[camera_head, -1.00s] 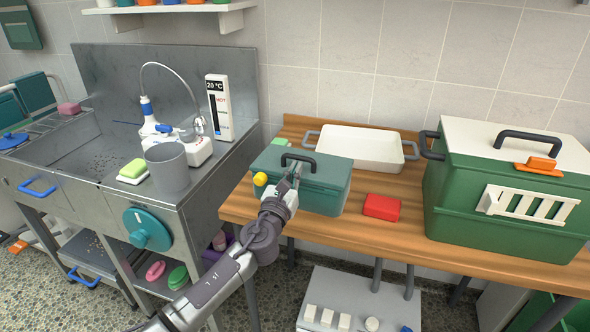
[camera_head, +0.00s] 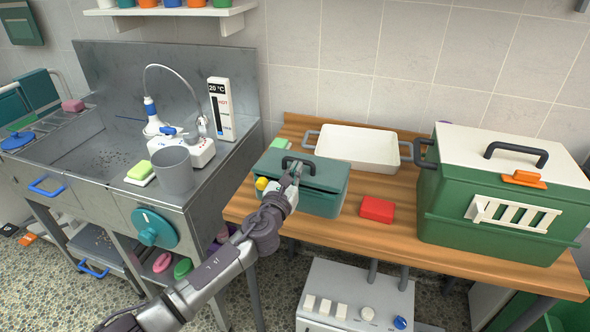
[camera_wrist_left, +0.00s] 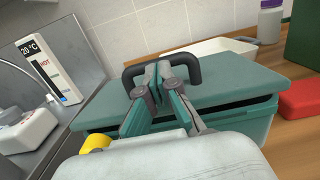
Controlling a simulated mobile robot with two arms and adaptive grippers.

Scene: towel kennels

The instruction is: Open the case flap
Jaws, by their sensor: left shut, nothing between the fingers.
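The teal case (camera_head: 318,203) stands on the wooden table, left of the red block. Its flat lid (camera_head: 328,174) carries a black arched handle (camera_head: 298,160), which also shows in the left wrist view (camera_wrist_left: 194,66). In that view a dark gap shows between lid and box at the right, so the lid sits slightly raised. A yellow knob (camera_head: 262,184) is on the case's left front. My left gripper (camera_head: 297,172) is shut and empty, with its fingertips at the handle; I cannot tell whether they touch it. My right gripper is not in view.
A red block (camera_head: 377,209) lies right of the case. A white tray (camera_head: 357,147) stands behind it, and a large green carrier (camera_head: 490,225) stands at the right. The metal sink (camera_head: 100,150) with a grey cup (camera_head: 173,171) is at the left.

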